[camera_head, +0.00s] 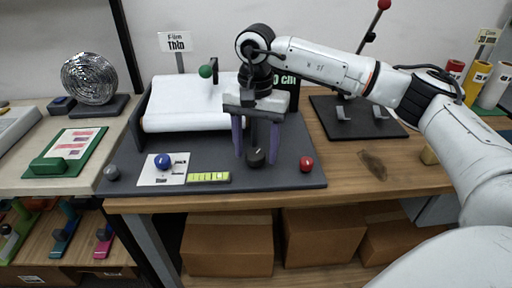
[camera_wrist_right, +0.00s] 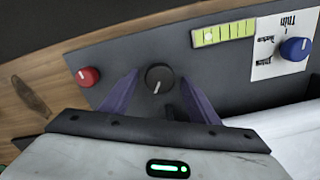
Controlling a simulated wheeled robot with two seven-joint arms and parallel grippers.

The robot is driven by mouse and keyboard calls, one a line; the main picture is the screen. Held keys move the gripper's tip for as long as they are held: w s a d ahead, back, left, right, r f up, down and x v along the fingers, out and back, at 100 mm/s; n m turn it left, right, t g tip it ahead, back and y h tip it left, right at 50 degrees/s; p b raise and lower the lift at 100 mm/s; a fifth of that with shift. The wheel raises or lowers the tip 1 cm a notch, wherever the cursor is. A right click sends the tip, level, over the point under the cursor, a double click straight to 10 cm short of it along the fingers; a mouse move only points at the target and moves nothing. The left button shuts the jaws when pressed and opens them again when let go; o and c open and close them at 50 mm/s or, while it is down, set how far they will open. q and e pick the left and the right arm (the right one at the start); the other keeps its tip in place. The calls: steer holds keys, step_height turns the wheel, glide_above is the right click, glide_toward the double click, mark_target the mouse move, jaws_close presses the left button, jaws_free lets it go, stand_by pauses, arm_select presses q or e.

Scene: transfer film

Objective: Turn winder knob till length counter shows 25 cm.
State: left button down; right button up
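My right gripper (camera_head: 256,158) is open and points down over the film machine's dark base (camera_head: 225,165). Its two purple fingers stand on either side of a black knob (camera_head: 256,157), which also shows between the fingers in the right wrist view (camera_wrist_right: 158,78). The knob has a white pointer line, and gaps show between it and the fingers. The counter display (camera_head: 291,82) has green characters reading "0 CM" as far as visible; my right arm partly covers it. A white film roll (camera_head: 195,103) lies behind. My left gripper is not in view.
A red knob (camera_head: 306,164), blue selector knob (camera_head: 163,161), grey knob (camera_head: 112,173) and yellow-green strip (camera_head: 209,178) are on the base. A green-ball lever (camera_head: 206,71) stands above the roll. A dark stand (camera_head: 357,117) is to the right. Bare wood lies right of the base.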

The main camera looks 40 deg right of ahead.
mark_target(256, 154)
step_height(256, 154, up, 10)
steer(key=shift+r, duration=0.15)
stand_by(0.5)
steer(key=shift+s, duration=0.1)
stand_by(0.4)
